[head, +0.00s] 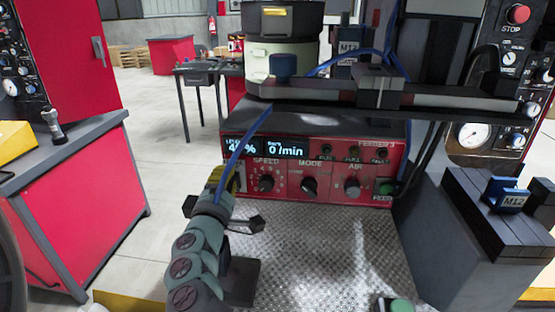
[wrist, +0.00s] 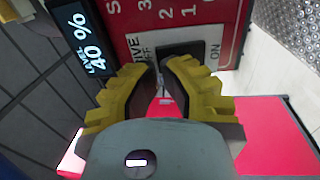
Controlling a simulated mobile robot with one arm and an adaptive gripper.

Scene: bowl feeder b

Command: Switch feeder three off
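Feeder three's red control panel (head: 330,172) carries the label FEEDER 3, and its lit display (head: 275,148) reads a level of about 40 % and a rate of 0 /min. In the wrist view a black switch (wrist: 188,50) sits on the panel between the OFF and ON marks. My fingers partly cover it, and which way it is set cannot be made out. My gripper (wrist: 161,70) has yellow fingers with dark pads; the tips come together in front of the switch, with nothing visibly held. Whether they touch it is unclear. In the head view my gripper (head: 222,180) is at the panel's left end.
The SPEED knob (head: 265,183), MODE knob (head: 309,186), AIR knob (head: 351,187) and a green button (head: 385,187) lie to the right on the panel. A blue cable (head: 247,140) passes before the display. A textured metal plate (head: 330,245) lies below.

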